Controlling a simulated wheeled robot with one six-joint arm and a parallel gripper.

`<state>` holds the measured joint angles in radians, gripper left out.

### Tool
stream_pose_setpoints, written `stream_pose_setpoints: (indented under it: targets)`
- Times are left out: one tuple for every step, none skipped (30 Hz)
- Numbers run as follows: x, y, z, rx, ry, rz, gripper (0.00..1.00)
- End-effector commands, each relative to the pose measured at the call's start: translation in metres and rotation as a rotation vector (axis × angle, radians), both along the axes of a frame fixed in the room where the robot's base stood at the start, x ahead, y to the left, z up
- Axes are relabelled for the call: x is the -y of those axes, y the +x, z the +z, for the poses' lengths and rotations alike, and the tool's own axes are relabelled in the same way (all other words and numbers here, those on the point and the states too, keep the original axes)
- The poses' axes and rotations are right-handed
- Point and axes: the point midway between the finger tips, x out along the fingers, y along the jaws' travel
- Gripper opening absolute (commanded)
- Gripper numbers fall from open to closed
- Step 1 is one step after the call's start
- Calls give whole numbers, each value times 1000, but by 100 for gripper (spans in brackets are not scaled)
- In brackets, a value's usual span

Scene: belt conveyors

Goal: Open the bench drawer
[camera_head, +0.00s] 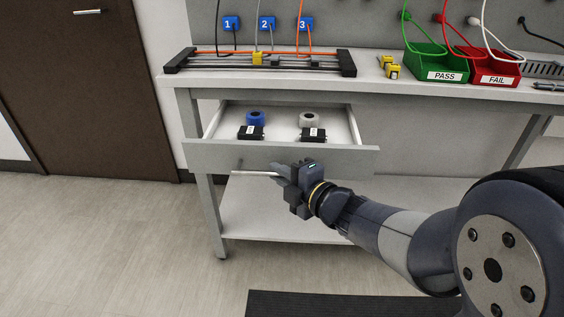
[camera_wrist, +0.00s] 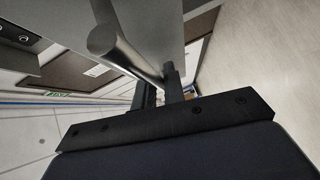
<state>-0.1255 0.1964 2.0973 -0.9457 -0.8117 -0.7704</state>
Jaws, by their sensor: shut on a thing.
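The bench drawer (camera_head: 212,156) is pulled out from under the bench top, with its inside showing. Its bar handle (camera_head: 250,173) runs along the front and also shows as a thick round bar in the wrist view (camera_wrist: 120,44). My gripper (camera_head: 280,172) is in front of the drawer and shut on the handle, toward the middle of the bar. In the wrist view the two dark fingers (camera_wrist: 160,92) are around the bar's far part. The handle's right part is hidden behind my gripper in the head view.
In the drawer lie a blue roll (camera_head: 256,117), a pale roll (camera_head: 309,118) and two black boxes (camera_head: 250,132). On the bench (camera_head: 250,87) stand a rail fixture (camera_head: 200,57), a green PASS bin (camera_head: 436,66) and a red FAIL bin (camera_head: 493,70). A lower shelf (camera_head: 260,222) lies below the drawer.

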Motion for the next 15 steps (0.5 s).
stream_pose_setpoints:
  targets:
    - [0,-9,-2,-1,-2,0,0]
    - [-1,-13,-2,-1,-2,0,0]
    - [-1,-18,-2,-1,-1,0,0]
    - [-1,-22,-1,-1,-2,0,0]
    - [-1,-25,-2,-1,-1,0,0]
    - [-1,-28,-1,-1,-1,0,0]
    - [-1,-30,-1,-1,-1,0,0]
    - [-1,-32,-1,-1,-1,0,0]
    - [-1,-34,-1,-2,-1,-1,0]
    - [-1,-35,-1,-3,-1,-1,0]
    - [-1,-36,-1,-3,-1,-1,0]
    - [-1,-37,-1,-3,-1,-1,0]
    - [-1,-38,-1,-3,-1,-1,0]
    - [-1,-38,-1,-3,-2,-2,0]
    - [-1,-38,-1,-3,-2,-2,0]
